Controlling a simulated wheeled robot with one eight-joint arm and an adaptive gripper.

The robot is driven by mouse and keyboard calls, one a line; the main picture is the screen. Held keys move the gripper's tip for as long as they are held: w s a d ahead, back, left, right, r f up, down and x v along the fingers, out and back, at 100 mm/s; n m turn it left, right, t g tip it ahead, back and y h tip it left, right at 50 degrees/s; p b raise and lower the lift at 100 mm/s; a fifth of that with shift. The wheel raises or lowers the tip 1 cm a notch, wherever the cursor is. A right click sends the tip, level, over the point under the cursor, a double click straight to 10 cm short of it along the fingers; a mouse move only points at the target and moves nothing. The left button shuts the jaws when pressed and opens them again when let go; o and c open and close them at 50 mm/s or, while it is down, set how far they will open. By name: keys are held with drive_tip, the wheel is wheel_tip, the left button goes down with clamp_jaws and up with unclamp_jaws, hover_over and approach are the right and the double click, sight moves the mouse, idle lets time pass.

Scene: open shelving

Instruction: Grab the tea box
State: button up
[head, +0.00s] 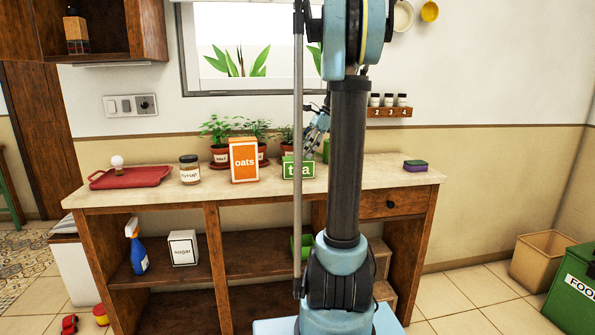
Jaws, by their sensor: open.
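The tea box (306,170) is a small green box with white lettering, standing on the wooden counter right of the oats box. A thin grey pole and my dark arm column cover parts of its front and right side. My gripper (308,153) shows between the pole and the column, partly hidden by the arm. It appears in the picture just above the tea box, with its fingers angled downward. It is open and holds nothing that I can see. Whether it touches the box cannot be told.
The orange oats box (244,161) stands close left of the tea box, with a syrup jar (189,170) and red tray (130,178) farther left. Potted plants (219,152) line the back. A sponge (415,166) lies right; the counter front is clear.

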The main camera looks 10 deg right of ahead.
sight(292, 168)
drive_tip(key=shift+x, duration=4.5)
drive_tip(key=shift+w+d+f, duration=0.1)
drive_tip(key=shift+d+f, duration=0.05)
drive_tip(key=c, duration=1.2)
